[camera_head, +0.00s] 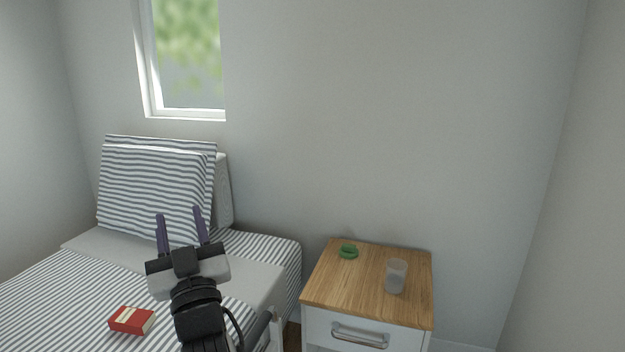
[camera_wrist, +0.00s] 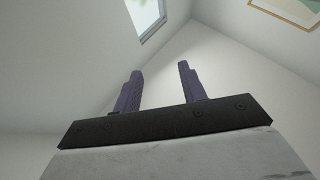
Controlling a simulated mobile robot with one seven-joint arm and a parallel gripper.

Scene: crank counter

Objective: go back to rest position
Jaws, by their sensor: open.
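My gripper (camera_head: 179,220) is in the head view at the lower left, raised in front of the bed with its two purple fingers pointing up. The fingers are apart and nothing is between them.
A bed with a striped pillow (camera_head: 150,185) stands at the left, and a red book (camera_head: 132,320) lies on it. At the right, a nightstand (camera_head: 325,285) holds a green ring-shaped object (camera_head: 348,252) and a clear cup (camera_head: 396,275). A window (camera_head: 190,60) is above the bed.

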